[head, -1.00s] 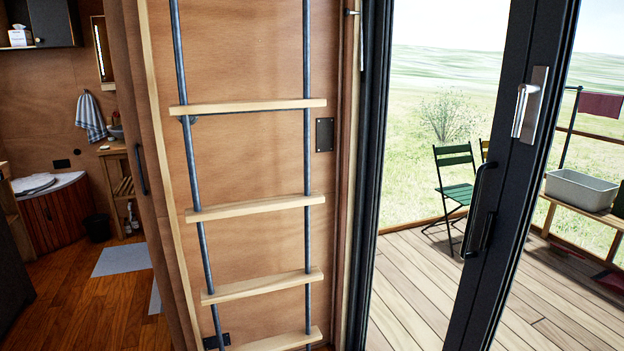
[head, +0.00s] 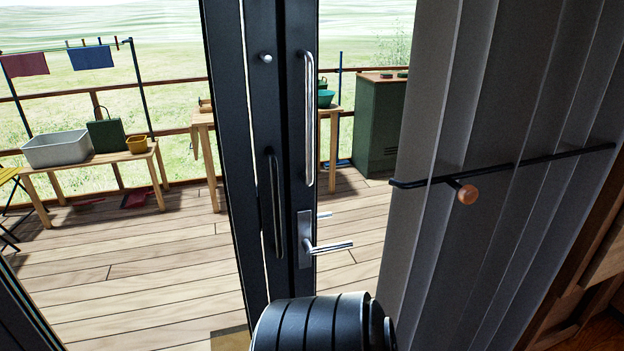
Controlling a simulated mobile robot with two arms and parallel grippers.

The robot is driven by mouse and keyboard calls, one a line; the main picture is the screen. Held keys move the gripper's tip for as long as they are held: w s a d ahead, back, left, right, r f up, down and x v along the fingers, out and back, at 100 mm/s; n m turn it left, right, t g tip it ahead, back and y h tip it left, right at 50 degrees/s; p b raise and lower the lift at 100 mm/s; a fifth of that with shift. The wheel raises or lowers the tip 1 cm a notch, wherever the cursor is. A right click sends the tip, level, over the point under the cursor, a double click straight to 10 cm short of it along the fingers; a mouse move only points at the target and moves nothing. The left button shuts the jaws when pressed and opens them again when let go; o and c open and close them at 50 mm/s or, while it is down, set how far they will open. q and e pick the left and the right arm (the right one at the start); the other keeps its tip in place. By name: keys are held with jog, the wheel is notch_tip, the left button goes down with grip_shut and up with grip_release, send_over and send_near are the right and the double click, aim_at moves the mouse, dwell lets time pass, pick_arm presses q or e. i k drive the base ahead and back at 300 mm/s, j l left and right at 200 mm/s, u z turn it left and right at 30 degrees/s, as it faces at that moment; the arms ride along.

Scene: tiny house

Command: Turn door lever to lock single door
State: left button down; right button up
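The black-framed glass door (head: 264,150) stands in the middle of the head view. A silver door lever (head: 328,247) sits on a metal plate low on its right-hand frame post and points right, roughly level. A second small lever end shows behind the glass just above it. A long silver pull bar (head: 308,118) stands upright above the lever. A black pull handle (head: 274,205) is on the post to the left. A black ribbed part of my arm shows at the bottom, below the lever and apart from it. Neither gripper is in view.
A grey curtain (head: 480,120) hangs to the right, crossed by a dark rod with a wooden knob (head: 467,194). Outside the glass are a wooden deck (head: 110,270), a bench with a grey tub (head: 57,148), and a green cabinet (head: 380,125).

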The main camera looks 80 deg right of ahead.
aim_at(309, 251)
jog(key=z, duration=2.65)
